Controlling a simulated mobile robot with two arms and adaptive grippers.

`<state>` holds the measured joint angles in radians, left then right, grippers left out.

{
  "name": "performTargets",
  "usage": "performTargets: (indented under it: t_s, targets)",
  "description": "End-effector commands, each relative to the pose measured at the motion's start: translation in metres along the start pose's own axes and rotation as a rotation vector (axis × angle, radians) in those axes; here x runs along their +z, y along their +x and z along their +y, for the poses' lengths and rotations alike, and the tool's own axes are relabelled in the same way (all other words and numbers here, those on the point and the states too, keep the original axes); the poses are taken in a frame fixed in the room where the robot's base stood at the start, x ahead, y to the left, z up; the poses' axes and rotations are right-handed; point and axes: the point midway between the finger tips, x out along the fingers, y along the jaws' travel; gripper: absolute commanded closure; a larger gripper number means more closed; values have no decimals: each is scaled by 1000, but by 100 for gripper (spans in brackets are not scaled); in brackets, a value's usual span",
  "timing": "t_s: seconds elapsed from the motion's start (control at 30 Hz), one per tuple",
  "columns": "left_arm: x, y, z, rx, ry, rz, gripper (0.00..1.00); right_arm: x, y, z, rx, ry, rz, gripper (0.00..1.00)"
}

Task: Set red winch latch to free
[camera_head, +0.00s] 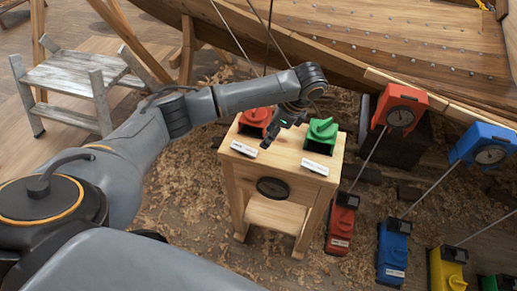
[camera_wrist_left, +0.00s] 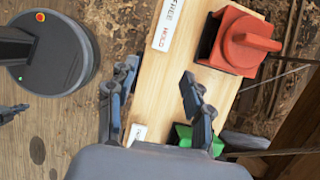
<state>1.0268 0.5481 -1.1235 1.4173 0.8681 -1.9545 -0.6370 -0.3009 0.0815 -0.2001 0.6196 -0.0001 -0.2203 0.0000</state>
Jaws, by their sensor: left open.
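The red winch latch (camera_head: 256,115) sits on the left part of a wooden stand's top. I cannot tell which word the handle is set to. My left gripper (camera_head: 272,135) is over the stand, just right of the red latch in the head view, apart from it. In its wrist view the gripper (camera_wrist_left: 160,77) is open, with nothing between the fingers.
A green latch (camera_head: 321,131) with its own label (camera_head: 315,166) stands right of the red one on the stand (camera_head: 284,165). Red (camera_head: 400,108) and blue (camera_head: 485,145) dial boxes hang at the hull. Several winches, including a red one (camera_head: 341,222), stand on the floor at right.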

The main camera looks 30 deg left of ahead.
Motion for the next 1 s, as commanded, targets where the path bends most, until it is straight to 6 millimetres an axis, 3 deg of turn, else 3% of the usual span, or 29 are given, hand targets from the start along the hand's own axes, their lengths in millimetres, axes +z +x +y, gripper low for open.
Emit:
performTargets:
  t_s: [0.2,0.4,0.6,0.87,1.0]
  targets:
    - [2,46,0,1,-3,-2,49,-1,-7,0,0,0,0,100]
    - [1,77,0,0,-2,-1,49,-1,-10,0,0,0,1,100]
    - [1,90,0,-3,-2,0,49,-2,-10,0,0,0,1,100]
    - [1,91,0,-3,-2,0,49,-2,-10,-1,-1,1,2,100]
    - [1,91,0,-3,-2,1,76,-2,-10,-1,-2,1,2,100]
